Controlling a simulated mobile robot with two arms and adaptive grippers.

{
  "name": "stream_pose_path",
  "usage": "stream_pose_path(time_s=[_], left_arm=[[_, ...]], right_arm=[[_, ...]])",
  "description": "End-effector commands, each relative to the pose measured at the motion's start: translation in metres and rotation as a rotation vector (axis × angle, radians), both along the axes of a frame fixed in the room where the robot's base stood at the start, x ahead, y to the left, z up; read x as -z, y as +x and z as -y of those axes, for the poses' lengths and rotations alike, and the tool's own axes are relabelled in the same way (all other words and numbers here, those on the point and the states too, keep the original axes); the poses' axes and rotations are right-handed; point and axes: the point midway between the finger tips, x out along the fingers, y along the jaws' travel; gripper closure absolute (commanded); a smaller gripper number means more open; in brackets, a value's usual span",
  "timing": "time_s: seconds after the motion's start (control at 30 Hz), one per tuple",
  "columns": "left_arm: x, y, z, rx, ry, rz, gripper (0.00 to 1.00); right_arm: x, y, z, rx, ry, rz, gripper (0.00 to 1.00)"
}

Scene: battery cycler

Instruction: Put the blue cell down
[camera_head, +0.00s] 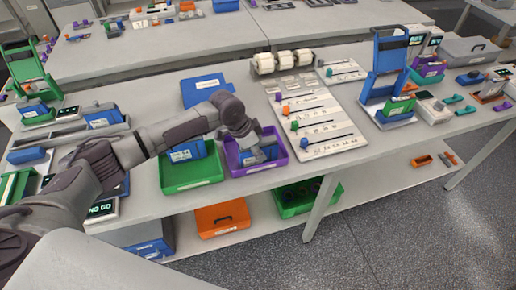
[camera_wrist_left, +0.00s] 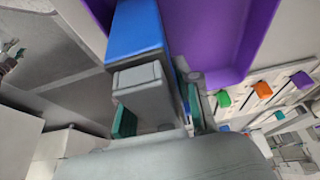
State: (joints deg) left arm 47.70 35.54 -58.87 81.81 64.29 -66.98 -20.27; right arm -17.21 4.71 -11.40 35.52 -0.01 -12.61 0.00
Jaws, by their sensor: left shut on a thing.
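My left gripper (camera_head: 252,150) reaches down into the purple tray (camera_head: 234,171) in the head view. It is shut on the blue cell (camera_wrist_left: 134,32), which shows as a blue block with a grey end in the left wrist view. The gripper's teal pads (camera_wrist_left: 160,115) lie on both sides of the cell's grey end. The purple tray also shows in the wrist view (camera_wrist_left: 225,35), beside the cell. The gripper hides part of the cell in the head view, and I cannot tell whether the cell touches the tray floor. My right gripper is not in view.
A green tray (camera_head: 192,182) with a blue block in it stands directly left of the purple tray. A white panel with coloured sliders (camera_head: 318,125) lies to the right. A blue bin (camera_head: 205,90) is behind. Orange (camera_head: 222,219) and green bins (camera_head: 295,200) sit on the lower shelf.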

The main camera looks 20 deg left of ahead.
Motion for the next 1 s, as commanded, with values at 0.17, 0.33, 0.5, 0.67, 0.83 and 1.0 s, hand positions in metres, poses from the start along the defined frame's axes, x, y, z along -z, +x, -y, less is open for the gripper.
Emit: stream_pose_path(time_s=[0.17,0.33,0.5,0.67,0.83,1.0], left_arm=[[0.0,0.001,0.001,-0.001,-0.002,0.004,1.0],[0.002,0.0,0.0,0.0,0.0,0.0,0.46],[0.002,0.0,0.0,0.0,0.0,0.0,0.42],[0.001,0.0,0.0,0.0,0.001,0.001,0.42],[-0.014,-0.002,-0.005,-0.002,0.0,0.003,0.42],[-0.046,-0.009,-0.017,-0.001,0.0,0.006,0.42]], right_arm=[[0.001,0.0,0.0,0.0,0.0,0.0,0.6],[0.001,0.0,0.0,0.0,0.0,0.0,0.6],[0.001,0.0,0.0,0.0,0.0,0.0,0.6],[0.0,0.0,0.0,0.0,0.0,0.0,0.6],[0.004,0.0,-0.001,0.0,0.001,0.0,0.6],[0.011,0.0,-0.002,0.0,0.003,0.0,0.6]])
